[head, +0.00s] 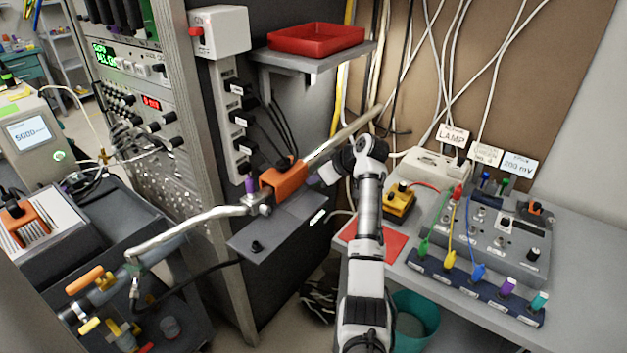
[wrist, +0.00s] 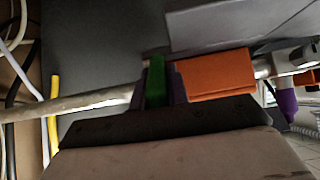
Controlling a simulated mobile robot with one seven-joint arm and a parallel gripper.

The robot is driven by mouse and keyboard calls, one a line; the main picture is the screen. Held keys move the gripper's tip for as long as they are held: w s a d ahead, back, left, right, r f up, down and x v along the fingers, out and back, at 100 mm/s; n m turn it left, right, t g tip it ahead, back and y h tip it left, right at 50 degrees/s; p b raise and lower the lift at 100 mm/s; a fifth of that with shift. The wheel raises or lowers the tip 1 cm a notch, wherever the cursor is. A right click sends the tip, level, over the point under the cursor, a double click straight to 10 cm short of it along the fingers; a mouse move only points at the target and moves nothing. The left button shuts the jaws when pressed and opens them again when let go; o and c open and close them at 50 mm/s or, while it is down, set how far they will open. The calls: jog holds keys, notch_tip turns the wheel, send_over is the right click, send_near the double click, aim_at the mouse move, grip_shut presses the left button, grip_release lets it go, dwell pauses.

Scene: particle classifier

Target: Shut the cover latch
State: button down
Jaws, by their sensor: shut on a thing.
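An orange block (head: 283,176), by its place perhaps the cover, sits around the slanting metal tube (head: 345,137) in the head view. The orange block also shows in the wrist view (wrist: 216,75), just right of my fingers. My gripper (head: 318,177) is at the block's right end, beside the tube. In the wrist view my gripper (wrist: 160,88) has its fingers shut on either side of a narrow green piece (wrist: 156,78), which looks like the latch. The green piece is hidden in the head view. I cannot tell the latch's exact angle.
A grey shelf (head: 345,57) with a red tray (head: 315,39) hangs above. A dark plate (head: 285,228) lies under the tube. A bench (head: 590,300) with a grey device and coloured leads stands at right. Cables hang behind my arm.

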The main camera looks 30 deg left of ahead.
jog(key=shift+h, duration=0.3)
dwell(0.4)
jog(key=c, duration=1.4)
grip_release()
jog(key=shift+a, duration=0.1)
jog(key=shift+o, duration=0.2)
jog(key=shift+r, duration=0.1)
jog(key=w+b+v, duration=0.1)
jog(key=b+v, duration=0.2)
jog(key=v, duration=1)
jog(key=shift+s+d+r+b, duration=0.25)
jog(key=shift+s+d+b, duration=0.1)
jog(key=shift+s, duration=0.15)
